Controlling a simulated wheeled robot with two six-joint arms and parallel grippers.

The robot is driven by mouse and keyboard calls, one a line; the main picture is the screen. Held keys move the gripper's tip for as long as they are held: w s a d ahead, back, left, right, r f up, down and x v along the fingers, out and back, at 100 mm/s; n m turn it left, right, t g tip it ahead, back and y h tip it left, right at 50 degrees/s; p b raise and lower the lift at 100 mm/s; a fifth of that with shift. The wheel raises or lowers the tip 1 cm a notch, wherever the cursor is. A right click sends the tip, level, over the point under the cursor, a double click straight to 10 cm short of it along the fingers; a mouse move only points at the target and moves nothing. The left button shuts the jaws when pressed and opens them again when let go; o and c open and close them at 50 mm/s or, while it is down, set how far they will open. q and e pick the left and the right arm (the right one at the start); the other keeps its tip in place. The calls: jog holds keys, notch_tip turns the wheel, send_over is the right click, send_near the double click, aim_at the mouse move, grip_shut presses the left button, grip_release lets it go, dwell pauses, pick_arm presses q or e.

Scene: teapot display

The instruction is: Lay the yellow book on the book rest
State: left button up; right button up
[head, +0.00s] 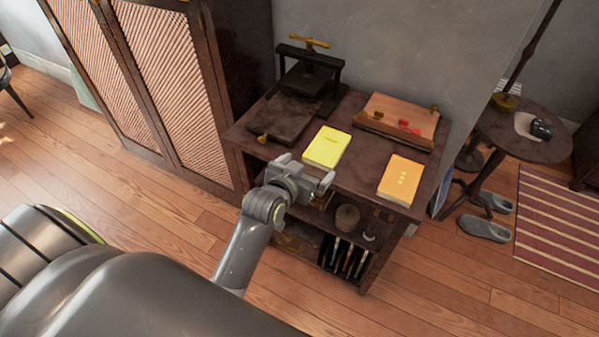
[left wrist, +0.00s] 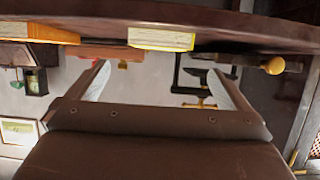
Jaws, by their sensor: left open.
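The yellow book (head: 327,147) lies flat near the front middle of the dark cabinet top (head: 362,171). In the left wrist view, which is upside down, the yellow book (left wrist: 161,38) shows edge-on between and beyond my fingers. The book rest (head: 402,116) is a sloped wooden stand at the back right of the cabinet top, with red and brass bits on it and no book. My left gripper (head: 304,171) is open and empty at the cabinet's front edge, just in front of the yellow book and apart from it. My right gripper is not in view.
An orange book (head: 400,179) lies at the front right corner. A dark book press (head: 308,72) with a brass handle stands at the back left, with a dark slab (head: 283,119) before it. Shelves below hold a round pot (head: 347,217) and upright books.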

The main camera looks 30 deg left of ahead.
pick_arm(q)
jog(key=shift+v, duration=1.9)
jog(key=s+a+f+g, duration=0.1)
jog(key=s+f+g, duration=0.3)
jog(key=f, duration=1)
jog(key=s+a+f+g, duration=0.2)
jog(key=s+f, duration=0.3)
jog(key=f, duration=0.9)
jog(key=s+a+f+g, duration=0.1)
jog(key=s+f+g, duration=0.1)
jog(key=s+f, duration=0.4)
jog(key=s+a+f+g+y, duration=0.1)
jog(key=s+f, duration=0.5)
jog(key=s, duration=0.9)
jog(key=s+a+f+n+g, duration=0.1)
jog(key=s+a+f+g, duration=0.2)
jog(key=s+f, duration=0.4)
jog(key=s, duration=0.3)
jog(key=shift+s+a, duration=0.2)
jog(key=shift+s, duration=0.2)
jog(key=shift+c, duration=0.4)
